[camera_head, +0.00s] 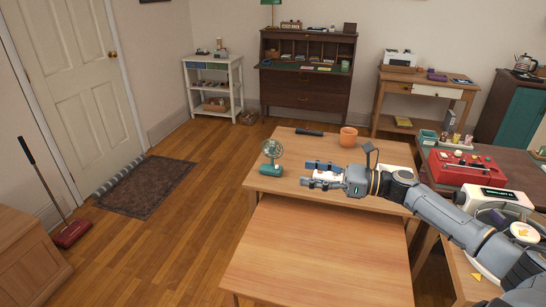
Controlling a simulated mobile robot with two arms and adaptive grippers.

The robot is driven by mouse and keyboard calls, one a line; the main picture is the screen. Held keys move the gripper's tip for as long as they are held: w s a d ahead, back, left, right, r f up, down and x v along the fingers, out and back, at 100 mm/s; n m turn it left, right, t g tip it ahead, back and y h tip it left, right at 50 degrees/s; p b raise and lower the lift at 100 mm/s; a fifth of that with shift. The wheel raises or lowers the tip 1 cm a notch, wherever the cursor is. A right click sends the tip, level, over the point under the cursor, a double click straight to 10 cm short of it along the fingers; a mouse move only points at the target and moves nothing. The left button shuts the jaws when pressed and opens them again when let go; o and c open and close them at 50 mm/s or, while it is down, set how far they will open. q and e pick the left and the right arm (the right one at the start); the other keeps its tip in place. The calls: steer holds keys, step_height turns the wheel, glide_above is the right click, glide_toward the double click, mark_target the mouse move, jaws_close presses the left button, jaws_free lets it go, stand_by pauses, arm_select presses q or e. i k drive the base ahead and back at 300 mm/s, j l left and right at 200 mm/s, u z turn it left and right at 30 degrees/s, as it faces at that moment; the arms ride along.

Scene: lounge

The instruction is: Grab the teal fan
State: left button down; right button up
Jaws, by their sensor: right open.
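The teal fan (272,158) stands upright near the left edge of the higher wooden table (300,190). Its round cage faces up the stand and its base rests on the tabletop. My right gripper (308,174) reaches in from the right, low over the same table. Its fingers point left toward the fan and are apart, with a gap between the fingertips and the fan. A small pale thing shows by the fingers, and I cannot tell what it is. My left gripper is not in view.
An orange pot (348,136) and a dark elongated object (309,132) sit at the table's back. A lower wooden table (315,255) in front is bare. A red case (460,167) stands on the right. Open floor lies left of the tables.

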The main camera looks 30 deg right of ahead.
mark_target(265, 169)
steer(key=i+l, duration=1.2)
steer(key=l, duration=0.2)
